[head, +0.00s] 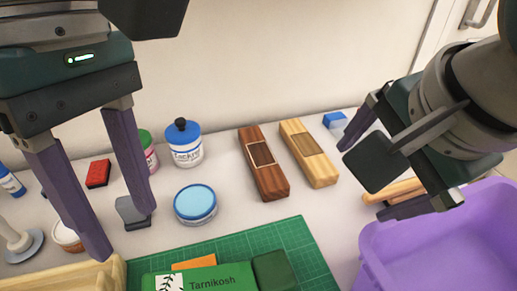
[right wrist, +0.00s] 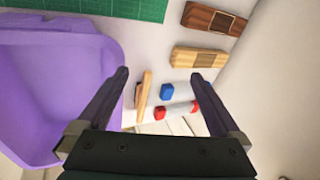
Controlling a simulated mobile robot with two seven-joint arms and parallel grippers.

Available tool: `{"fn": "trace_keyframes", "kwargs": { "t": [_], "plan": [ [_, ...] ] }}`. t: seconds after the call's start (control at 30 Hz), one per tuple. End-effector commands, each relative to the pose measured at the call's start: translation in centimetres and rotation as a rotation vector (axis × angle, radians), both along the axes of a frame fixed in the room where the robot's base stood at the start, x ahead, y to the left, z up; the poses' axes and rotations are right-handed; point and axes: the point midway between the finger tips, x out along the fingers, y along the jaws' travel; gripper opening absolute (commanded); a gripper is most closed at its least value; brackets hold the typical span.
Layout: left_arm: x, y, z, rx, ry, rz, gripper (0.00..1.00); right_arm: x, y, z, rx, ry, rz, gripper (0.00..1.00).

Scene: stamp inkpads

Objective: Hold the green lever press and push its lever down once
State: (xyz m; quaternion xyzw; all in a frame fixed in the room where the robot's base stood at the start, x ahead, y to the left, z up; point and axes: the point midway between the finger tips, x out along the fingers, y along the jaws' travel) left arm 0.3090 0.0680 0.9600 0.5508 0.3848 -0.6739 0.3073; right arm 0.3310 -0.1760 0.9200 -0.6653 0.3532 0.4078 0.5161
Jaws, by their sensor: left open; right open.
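A green piece labelled "Tarnikosh" (head: 212,280) and a darker green block (head: 273,270) sit on the green cutting mat at the bottom of the head view. They look like parts of the green lever press, but the frame edge cuts them off, and I cannot tell the lever clearly. My left gripper (head: 120,232) is open, fingers down, to the left of the press and apart from it. My right gripper is open and empty at the right; in the right wrist view its fingers (right wrist: 159,73) point over the table, away from the press.
A purple bin (head: 489,205) stands front right, a wooden tray (head: 75,280) front left. A dark wood block (head: 264,165), a light wood block (head: 308,153), a blue-lidded jar (head: 182,145) and a light-blue round tin (head: 195,203) stand behind the green mat (head: 305,240).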

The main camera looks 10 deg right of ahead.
Motion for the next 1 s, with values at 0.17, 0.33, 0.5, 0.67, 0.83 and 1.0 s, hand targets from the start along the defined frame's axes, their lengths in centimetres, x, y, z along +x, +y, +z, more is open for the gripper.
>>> {"fn": "trace_keyframes", "kwargs": {
  "t": [0.17, 0.33, 0.5, 0.67, 0.83, 1.0],
  "plan": [
    [0.0, 0.0, 0.0, 0.0, 0.0, 0.0, 0.5, -1.0, 8.0, -1.3, 0.128, 0.229, -0.033, 1.0],
    [0.0, 0.0, 0.0, 0.0, 0.0, 0.0, 0.5, -2.7, 10.3, -1.9, 0.1, 0.38, -0.087, 1.0],
    [0.0, 0.0, 0.0, -0.001, 0.001, 0.0, 0.5, -3.5, 10.8, -2.5, 0.077, 0.43, -0.118, 1.0],
    [0.0, 0.0, 0.0, -0.001, 0.001, 0.0, 0.5, -3.7, 10.9, -4.7, 0.077, 0.439, -0.122, 1.0],
    [0.0, 0.0, 0.0, -0.001, 0.001, 0.0, 0.5, -3.6, 10.7, -7.8, 0.07, 0.433, -0.12, 1.0],
    [0.0, 0.0, 0.0, -0.001, 0.001, 0.0, 0.5, -3.5, 10.7, -10.4, 0.073, 0.432, -0.12, 1.0]
  ]
}}
